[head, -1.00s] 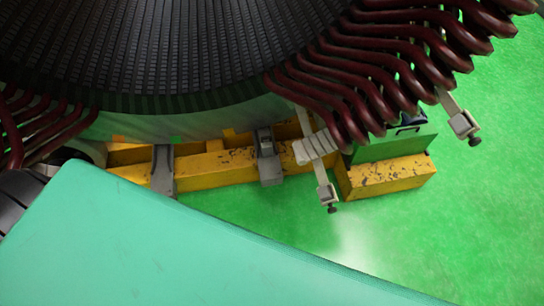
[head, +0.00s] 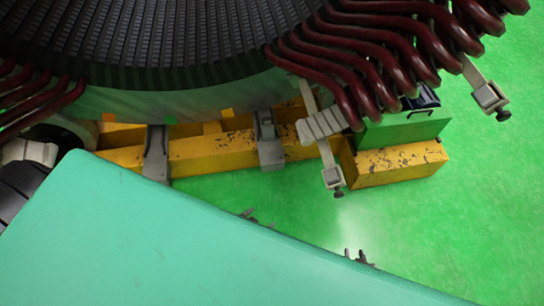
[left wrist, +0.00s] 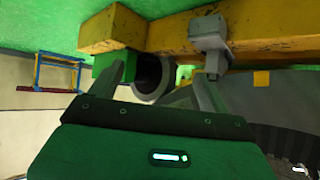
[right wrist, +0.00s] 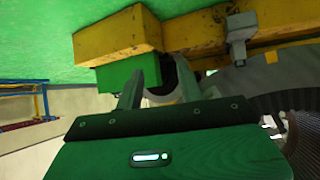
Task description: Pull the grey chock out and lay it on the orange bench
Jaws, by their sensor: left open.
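Two grey metal chocks show in the head view: one (head: 268,140) near the middle and one (head: 157,153) further left, both against the yellow beam (head: 215,150) under the stator. A grey chock clamped at the beam also shows in the left wrist view (left wrist: 208,35) and right wrist view (right wrist: 241,28). My left gripper (head: 257,217) is open and empty, only its fingertips showing past the teal edge. My right gripper (head: 359,257) also shows only its tips; its fingers are apart and empty in the right wrist view. I cannot identify the orange bench with certainty.
The dark stator (head: 150,50) with red-brown coils (head: 370,50) overhangs the beam. A yellow block (head: 395,165) with a green box (head: 400,132) stands at right. An orange and blue frame (left wrist: 58,72) is at the left wrist view's left. Green floor is clear at right.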

